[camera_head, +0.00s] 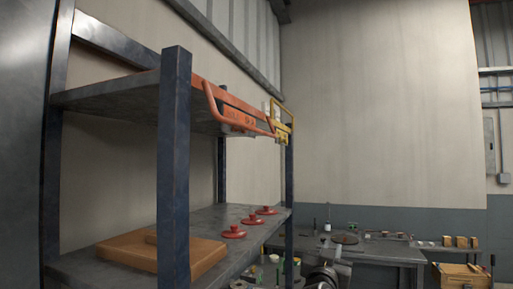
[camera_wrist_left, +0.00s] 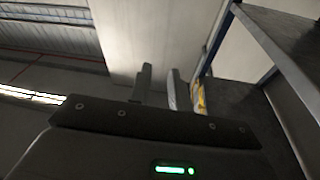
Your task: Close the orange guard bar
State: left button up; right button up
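The orange guard bar (camera_head: 242,126) is at the front edge of the rack's upper shelf. Its bent rail stands out from an orange strip along that edge, with a clear gap between them. A yellow bar frame (camera_head: 284,116) is at the far end of the same shelf; a yellow piece also shows in the left wrist view (camera_wrist_left: 199,98). My right gripper is not in view.
The rack's dark blue post (camera_head: 174,165) stands in the foreground. The lower shelf (camera_head: 215,217) holds a wooden board (camera_head: 128,249) and red knobbed discs (camera_head: 234,232). A workbench (camera_head: 385,250) with small items stands behind. The air in front of the upper shelf is free.

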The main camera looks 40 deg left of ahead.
pick_arm(q)
jog(key=s+a+r+n+t+y, duration=0.3)
jog(key=s+r, duration=0.9)
jog(key=r, duration=0.4)
jog(key=n+y, duration=0.5)
send_near(256, 130)
jog(key=shift+t, duration=0.3)
jog(key=x, duration=0.3)
jog(key=p+x, duration=0.1)
jog(key=x, duration=0.2)
jog(key=a+x, duration=0.1)
jog(key=x, duration=0.2)
jog(key=shift+w+f, duration=0.25)
jog(key=shift+w, duration=0.15)
jog(key=shift+w+a+r+p, duration=0.25)
jog(key=shift+w+r+p, duration=0.1)
jog(key=shift+w+r, duration=0.15)
grip_shut()
